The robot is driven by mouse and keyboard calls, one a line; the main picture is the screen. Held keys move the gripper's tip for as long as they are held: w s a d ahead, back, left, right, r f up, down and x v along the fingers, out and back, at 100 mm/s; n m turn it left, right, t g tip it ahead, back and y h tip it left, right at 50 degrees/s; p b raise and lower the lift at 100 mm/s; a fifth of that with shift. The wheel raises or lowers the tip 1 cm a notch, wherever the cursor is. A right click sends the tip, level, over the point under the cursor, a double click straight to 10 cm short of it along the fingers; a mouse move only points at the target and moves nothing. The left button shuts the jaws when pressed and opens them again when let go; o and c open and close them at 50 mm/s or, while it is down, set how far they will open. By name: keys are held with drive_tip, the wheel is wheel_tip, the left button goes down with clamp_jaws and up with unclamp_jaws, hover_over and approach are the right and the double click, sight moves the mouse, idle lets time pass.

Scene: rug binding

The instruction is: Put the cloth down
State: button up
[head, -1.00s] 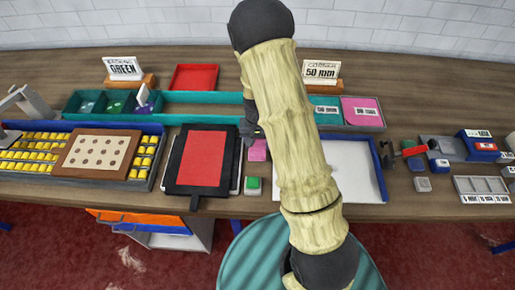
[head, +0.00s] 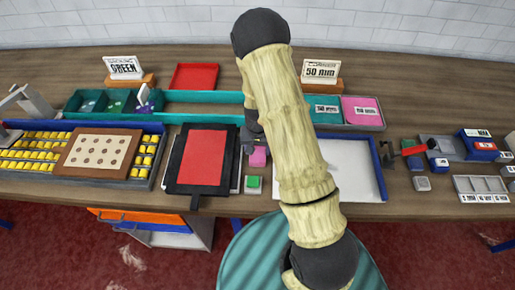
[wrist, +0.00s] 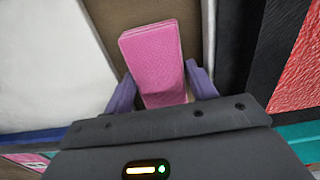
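The cloth (wrist: 152,50) is a pink, textured, folded block between my gripper's two fingers in the wrist view. My gripper (wrist: 160,80) is shut on it, with a finger against each side. In the head view the cloth (head: 258,157) shows below my gripper (head: 250,143), over the narrow strip between the black-framed red panel and the white tray. My arm covers part of this area. I cannot tell whether the cloth's lower end touches the table.
The white tray (head: 350,165) with a blue edge lies right of the strip. The black-framed red panel (head: 203,158) lies left. A small green-topped block (head: 253,184) sits just in front. Behind, a teal tray (head: 205,112) runs along the bench, with a pink-filled compartment (head: 361,108) at right.

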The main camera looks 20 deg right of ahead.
sight(258, 150)
drive_tip(key=o, duration=0.3)
drive_tip(key=shift+r, duration=0.1)
drive_tip(key=shift+r, duration=0.45)
wheel_tip(258, 150, up, 11)
drive_tip(key=b, duration=0.2)
drive_tip(key=shift+r, duration=0.1)
idle(0.4)
